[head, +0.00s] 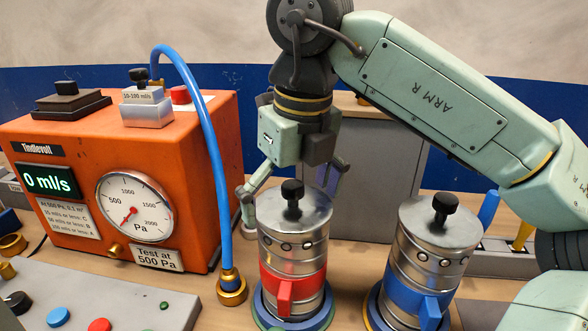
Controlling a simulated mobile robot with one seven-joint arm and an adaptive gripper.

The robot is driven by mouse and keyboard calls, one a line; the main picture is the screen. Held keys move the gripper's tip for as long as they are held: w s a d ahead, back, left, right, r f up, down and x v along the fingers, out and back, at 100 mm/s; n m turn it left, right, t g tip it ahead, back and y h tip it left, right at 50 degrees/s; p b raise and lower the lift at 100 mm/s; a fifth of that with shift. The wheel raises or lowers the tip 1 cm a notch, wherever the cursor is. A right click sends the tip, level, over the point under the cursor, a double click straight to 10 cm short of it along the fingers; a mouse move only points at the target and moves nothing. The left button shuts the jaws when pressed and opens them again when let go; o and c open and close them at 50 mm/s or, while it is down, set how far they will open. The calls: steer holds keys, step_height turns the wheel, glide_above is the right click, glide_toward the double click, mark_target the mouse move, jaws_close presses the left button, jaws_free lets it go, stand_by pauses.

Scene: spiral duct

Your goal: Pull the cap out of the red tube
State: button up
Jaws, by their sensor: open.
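The red tube (306,262) is a silvery metal duct with a red band and a red lever, standing upright on a blue and green ring base. Its cap (298,216) is a metal disc with a black knob (292,190), seated in the tube's top. My gripper (290,192) points down and is open, with its fingers spread to the left and right of the knob as seen here. It appears behind the cap, and the lower right finger is partly hidden. I see no contact with the knob, and the exact depth gap cannot be told.
A similar blue-banded tube (405,295) with a black-knobbed cap stands close on the right. An orange tester (180,200) with a gauge and a blue hose (217,160) stands left. A grey box (375,190) is behind, and a button panel (120,305) lies front left.

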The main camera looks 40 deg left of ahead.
mark_target(289, 181)
steer(key=shift+f, duration=0.5)
steer(key=c, duration=1)
steer(key=shift+r, duration=3.25)
